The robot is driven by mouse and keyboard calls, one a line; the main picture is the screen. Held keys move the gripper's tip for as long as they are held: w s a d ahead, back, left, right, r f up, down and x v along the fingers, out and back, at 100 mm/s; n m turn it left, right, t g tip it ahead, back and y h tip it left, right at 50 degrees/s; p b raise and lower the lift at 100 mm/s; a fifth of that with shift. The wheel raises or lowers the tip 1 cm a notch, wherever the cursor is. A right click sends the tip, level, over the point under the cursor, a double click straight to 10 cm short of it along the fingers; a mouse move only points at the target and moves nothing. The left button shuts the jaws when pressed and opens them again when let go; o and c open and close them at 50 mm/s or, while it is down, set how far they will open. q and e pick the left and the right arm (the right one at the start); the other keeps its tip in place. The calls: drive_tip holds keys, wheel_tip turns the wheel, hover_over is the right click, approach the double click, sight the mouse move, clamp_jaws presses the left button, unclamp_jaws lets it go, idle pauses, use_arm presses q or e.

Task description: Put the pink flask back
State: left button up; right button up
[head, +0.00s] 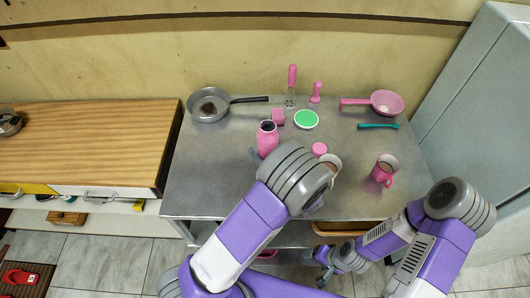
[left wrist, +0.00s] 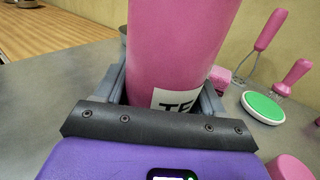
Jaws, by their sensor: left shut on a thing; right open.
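The pink flask (head: 267,140) is upright over the steel table, with its dark open mouth facing up. In the left wrist view the flask (left wrist: 178,45) fills the middle, with a white label bearing black letters low on its side. My left gripper (left wrist: 162,92) is shut on the flask, one grey finger on each side. In the head view my left forearm hides much of this gripper. I cannot tell whether the flask base touches the table. My right gripper (head: 325,273) is open and empty, low in front of the table's front edge.
On the steel table (head: 215,180) are a pan (head: 208,104), a green-topped round dish (head: 306,119), a pink block (head: 278,117), a pink round lid (head: 320,149), a pink mug (head: 384,170) and a pink strainer (head: 386,103). The table's left part is clear. A fridge-like cabinet (head: 480,90) stands right.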

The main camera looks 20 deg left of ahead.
use_arm(q)
drive_tip(key=shift+f, duration=0.3)
drive_tip(key=shift+f, duration=0.2)
drive_tip(key=o, duration=1.4)
drive_tip(key=shift+o, duration=0.2)
drive_tip(key=shift+r, duration=0.15)
drive_tip(key=shift+s+d, duration=0.2)
drive_tip(key=shift+d, duration=0.05)
drive_tip(key=p+v, duration=0.1)
drive_tip(key=v, duration=1)
drive_tip(key=shift+s+d, duration=0.1)
drive_tip(key=shift+s, duration=0.1)
